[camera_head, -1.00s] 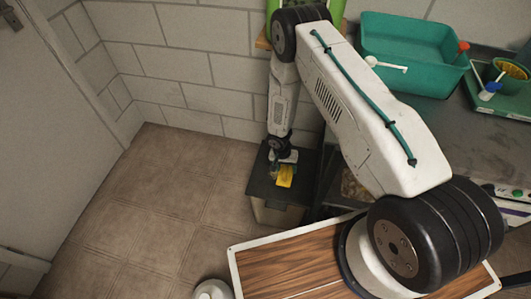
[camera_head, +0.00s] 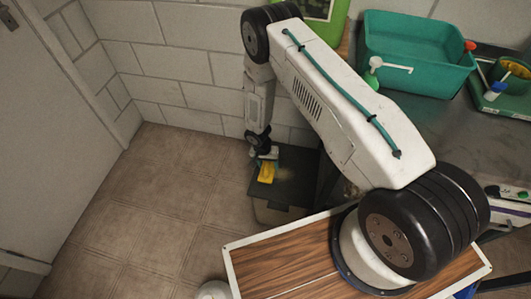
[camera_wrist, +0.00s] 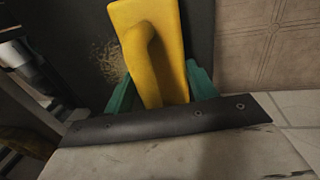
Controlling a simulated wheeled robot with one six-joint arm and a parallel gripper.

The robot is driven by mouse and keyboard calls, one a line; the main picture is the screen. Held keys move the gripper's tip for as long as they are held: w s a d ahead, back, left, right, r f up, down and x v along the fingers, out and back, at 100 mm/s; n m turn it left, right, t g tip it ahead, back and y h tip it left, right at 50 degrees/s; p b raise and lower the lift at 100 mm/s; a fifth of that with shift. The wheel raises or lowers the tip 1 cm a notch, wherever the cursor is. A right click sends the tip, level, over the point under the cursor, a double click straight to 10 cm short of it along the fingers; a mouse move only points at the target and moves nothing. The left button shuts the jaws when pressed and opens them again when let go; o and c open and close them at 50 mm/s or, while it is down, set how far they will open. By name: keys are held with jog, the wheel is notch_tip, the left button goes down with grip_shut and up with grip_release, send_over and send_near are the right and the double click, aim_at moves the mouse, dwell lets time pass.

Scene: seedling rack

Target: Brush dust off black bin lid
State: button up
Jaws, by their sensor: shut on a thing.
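The black bin lid (camera_head: 298,191) tops a bin standing on the floor against the wall. It fills the dark upper part of the wrist view (camera_wrist: 205,30). My gripper (camera_head: 266,158) is low over the lid's left part, with its green fingers (camera_wrist: 160,88) closed on a yellow brush (camera_wrist: 150,45). The brush also shows in the head view (camera_head: 267,172). Its bristles are hidden, so I cannot tell whether they touch the lid. A patch of tan dust (camera_wrist: 106,60) lies on the lid beside the brush, and shows faintly right of it in the head view (camera_head: 290,173).
A dark bench (camera_head: 440,130) right of the bin holds a teal tub (camera_head: 415,80) and a green tray (camera_head: 500,103). A wood-grain surface with a white rim (camera_head: 285,262) is in front. Tiled floor (camera_head: 150,200) left of the bin is clear.

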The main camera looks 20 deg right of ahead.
jog(key=shift+d+r, duration=0.1)
jog(key=shift+r, duration=3.95)
